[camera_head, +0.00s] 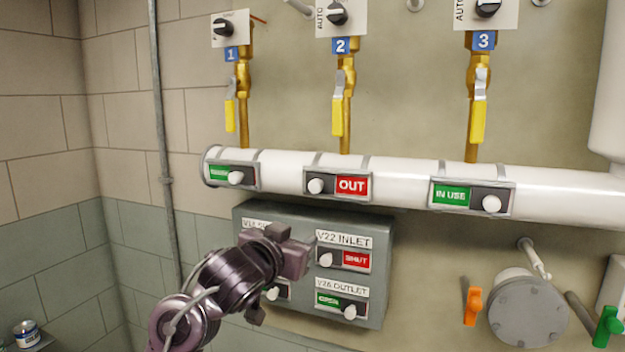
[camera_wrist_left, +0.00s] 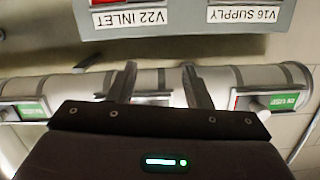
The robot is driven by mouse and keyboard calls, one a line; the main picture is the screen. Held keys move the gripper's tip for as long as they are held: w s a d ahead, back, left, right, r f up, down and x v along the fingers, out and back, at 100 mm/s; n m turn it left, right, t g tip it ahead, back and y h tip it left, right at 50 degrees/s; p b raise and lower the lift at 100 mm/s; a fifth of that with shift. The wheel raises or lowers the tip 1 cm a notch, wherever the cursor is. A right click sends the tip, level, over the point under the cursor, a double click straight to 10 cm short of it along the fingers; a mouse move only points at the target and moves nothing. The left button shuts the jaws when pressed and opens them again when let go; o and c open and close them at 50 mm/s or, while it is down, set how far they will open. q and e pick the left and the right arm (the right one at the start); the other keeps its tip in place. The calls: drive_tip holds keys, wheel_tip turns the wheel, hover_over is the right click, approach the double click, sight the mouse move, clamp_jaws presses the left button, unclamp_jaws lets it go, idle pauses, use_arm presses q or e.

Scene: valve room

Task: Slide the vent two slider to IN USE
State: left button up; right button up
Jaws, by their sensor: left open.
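The vent two slider (camera_head: 338,187) is a grey plate on the white pipe below the valve marked 2. Its round white knob (camera_head: 316,186) is at the left end, and a red OUT label shows on the right. My left gripper (camera_head: 308,246) is open and empty, below and a little left of this slider, in front of the grey panel and apart from the knob. In the left wrist view, which is upside down, the left gripper's two fingers (camera_wrist_left: 160,86) stand apart with part of the pipe and a slider plate behind them. My right gripper is not in view.
The vent one slider (camera_head: 232,176) and vent three slider (camera_head: 472,197) sit on the same white pipe (camera_head: 405,184), both showing green. The grey panel (camera_head: 383,290) below carries several labelled sliders, including V22 INLET (camera_head: 344,258). Yellow-handled valves (camera_head: 338,116) hang above the pipe.

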use_arm(q)
drive_tip(key=t, duration=0.2)
approach(314, 188)
drive_tip(key=w, duration=0.1)
drive_tip(key=shift+m+h, duration=0.3)
drive_tip(key=p+x, duration=0.2)
drive_tip(key=x, duration=0.5)
drive_tip(key=shift+w+r, duration=0.1)
drive_tip(key=shift+w, duration=0.15)
drive_tip(key=shift+w+d, duration=0.2)
drive_tip(key=shift+w, duration=0.2)
drive_tip(key=shift+c, duration=0.5)
clamp_jaws()
